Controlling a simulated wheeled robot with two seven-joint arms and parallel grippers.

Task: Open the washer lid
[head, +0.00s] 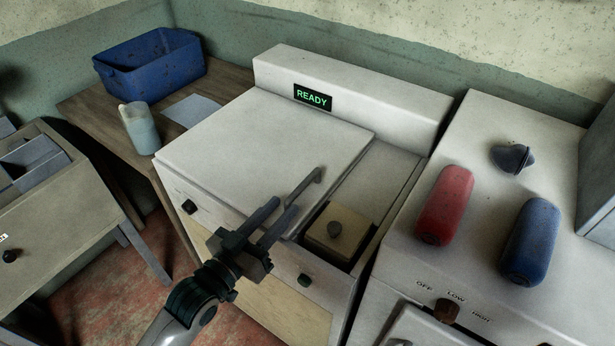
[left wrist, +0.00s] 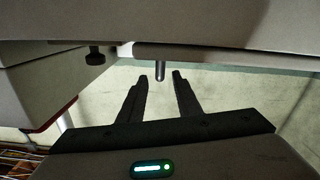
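The white washer (head: 290,70) stands in the middle of the head view, with a green READY display (head: 312,97) on its back panel. Its flat white lid (head: 255,140) lies closed. A thin grey handle (head: 305,187) stands near the lid's front right corner. My left gripper (head: 285,204) is open and empty at the washer's front edge, its fingertips close to the handle. In the left wrist view, the open fingers (left wrist: 160,77) point at a dark rod end (left wrist: 160,72), which shows between the tips; contact cannot be told. My right gripper is out of view.
Red (head: 446,205) and blue (head: 531,240) cylinders rest on the right-hand appliance. A blue bin (head: 150,64) and a cup (head: 140,128) stand on the wooden table at left.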

